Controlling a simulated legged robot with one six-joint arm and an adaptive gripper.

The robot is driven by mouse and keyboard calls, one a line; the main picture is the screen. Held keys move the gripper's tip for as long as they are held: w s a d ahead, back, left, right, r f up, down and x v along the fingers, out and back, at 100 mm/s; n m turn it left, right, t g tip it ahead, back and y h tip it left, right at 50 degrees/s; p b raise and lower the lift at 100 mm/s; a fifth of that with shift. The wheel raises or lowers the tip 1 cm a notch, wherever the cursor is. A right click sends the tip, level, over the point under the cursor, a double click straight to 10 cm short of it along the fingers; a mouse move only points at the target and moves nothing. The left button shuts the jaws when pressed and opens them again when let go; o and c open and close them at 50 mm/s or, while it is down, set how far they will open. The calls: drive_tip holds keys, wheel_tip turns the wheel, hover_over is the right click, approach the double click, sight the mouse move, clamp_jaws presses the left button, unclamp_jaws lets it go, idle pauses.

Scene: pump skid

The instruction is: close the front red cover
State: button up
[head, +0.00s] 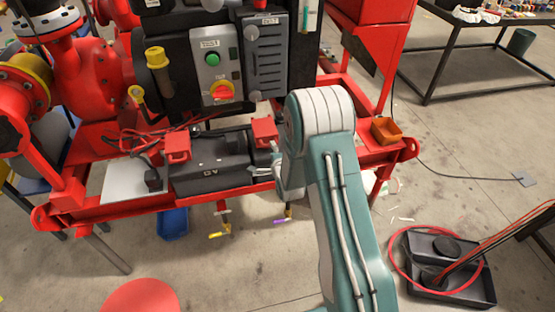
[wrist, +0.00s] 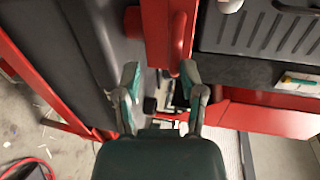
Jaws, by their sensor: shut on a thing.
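A red cover (head: 265,131) with a small handle stands at the right end of the dark box marked GV (head: 215,168) on the red skid. Another red cover (head: 177,147) is at the box's left end. My gripper (head: 272,160) is at the right end of the box, just below the right cover, partly hidden by my arm. In the wrist view my gripper (wrist: 160,75) has its fingers on either side of the lower end of a red piece (wrist: 158,35), apparently the right cover, and is shut on it. I cannot tell the cover's exact angle.
An orange bin (head: 386,131) sits on the skid's right end.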

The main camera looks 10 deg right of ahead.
drive_tip(key=v, duration=1.1)
drive_tip(key=s+r+n+g, duration=0.3)
drive_tip(key=r+n, duration=0.2)
drive_tip(key=r, duration=0.3)
drive_tip(key=s+r+n+g, duration=0.2)
drive_tip(key=s+r+n, duration=0.15)
drive_tip(key=r, duration=0.45)
drive_tip(key=s+r+n+g, duration=0.2)
drive_tip(key=s+r+n, duration=0.2)
drive_tip(key=s, duration=0.6)
drive_tip(key=s+r+n+g, duration=0.3)
drive_tip(key=s+r+n, duration=0.1)
drive_tip(key=s, duration=0.7)
drive_tip(key=shift+s+a+r+n, duration=0.15)
drive_tip(key=shift+a+r+n, duration=0.3)
drive_tip(key=shift+n, duration=0.1)
